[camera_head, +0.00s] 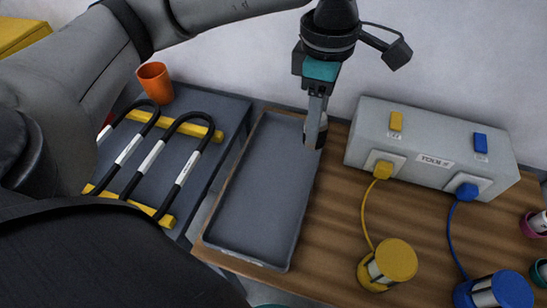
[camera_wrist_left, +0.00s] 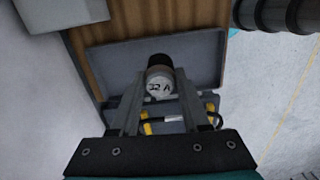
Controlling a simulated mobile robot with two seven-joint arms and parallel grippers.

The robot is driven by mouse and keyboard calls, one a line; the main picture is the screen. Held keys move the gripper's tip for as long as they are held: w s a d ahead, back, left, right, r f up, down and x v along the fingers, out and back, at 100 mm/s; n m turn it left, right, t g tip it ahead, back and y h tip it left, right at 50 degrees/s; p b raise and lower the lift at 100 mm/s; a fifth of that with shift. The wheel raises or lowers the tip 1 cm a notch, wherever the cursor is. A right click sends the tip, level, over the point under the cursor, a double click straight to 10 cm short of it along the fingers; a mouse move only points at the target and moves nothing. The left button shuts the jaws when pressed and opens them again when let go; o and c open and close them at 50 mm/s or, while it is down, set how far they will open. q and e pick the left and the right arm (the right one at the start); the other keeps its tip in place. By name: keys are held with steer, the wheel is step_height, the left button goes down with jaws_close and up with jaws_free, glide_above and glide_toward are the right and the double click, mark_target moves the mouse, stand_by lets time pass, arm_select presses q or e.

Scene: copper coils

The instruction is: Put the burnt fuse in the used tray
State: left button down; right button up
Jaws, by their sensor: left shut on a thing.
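My left gripper (camera_head: 316,122) is shut on the fuse, a short cylinder with a dark end. In the left wrist view the fuse (camera_wrist_left: 160,86) sits between the fingers and shows a pale face marked "32 A". In the head view the fuse (camera_head: 322,134) is partly hidden by the fingers, near the far right corner of a grey tray (camera_head: 255,205). The tray is shallow and looks empty; its front label is too small to read. The tray also shows behind the fuse in the left wrist view (camera_wrist_left: 208,58). My right gripper is not in view.
A grey box (camera_head: 434,140) with yellow and blue plugs stands right of the tray. Cables run to a yellow-capped (camera_head: 396,260) and a blue-capped (camera_head: 510,290) cylinder. Left are black bent rods on yellow bars (camera_head: 172,125) and an orange cup (camera_head: 155,82).

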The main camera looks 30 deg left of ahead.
arm_select(q)
steer(key=a+n, duration=0.1)
steer(key=n, duration=0.3)
steer(key=shift+w+a, duration=0.1)
steer(key=shift+a, duration=0.3)
steer(key=a+n+b, duration=0.1)
steer(key=a+n, duration=0.5)
steer(key=n, duration=1)
step_height(320, 180, down, 19)
steer(key=b, duration=0.4)
steer(key=shift+a+r, duration=0.15)
steer(key=shift+r, duration=0.05)
steer(key=shift+f, duration=0.25)
steer(key=shift+f+b, duration=0.1)
steer(key=shift+b, duration=0.2)
steer(key=shift+c, duration=1.9)
jaws_free()
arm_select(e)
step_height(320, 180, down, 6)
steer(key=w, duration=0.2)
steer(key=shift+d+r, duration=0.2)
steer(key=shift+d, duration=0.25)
